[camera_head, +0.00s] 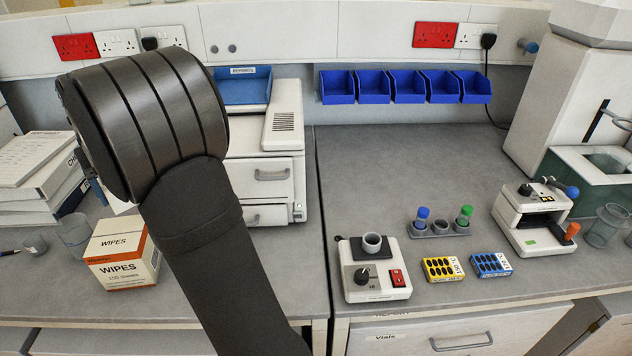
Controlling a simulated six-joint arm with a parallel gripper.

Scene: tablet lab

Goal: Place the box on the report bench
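An orange and white box marked WIPES (124,256) stands upright on the left bench (275,265), left of my arm. A small yellow box (442,269) and a small blue box (490,264) with dark round marks lie on the right bench (375,170). A faint label on that bench's front edge seems to read REPORT. I cannot tell from the picture alone which box the task means. My dark arm crosses the left bench, its thick wrist joint in front of the back wall.
A white device with a dial (374,270), a tube rack (439,229) and another white device (535,216) stand on the right bench. Binders (35,165) and beakers (73,230) are at the left. Blue bins (405,86) line the wall. The right bench's middle is clear.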

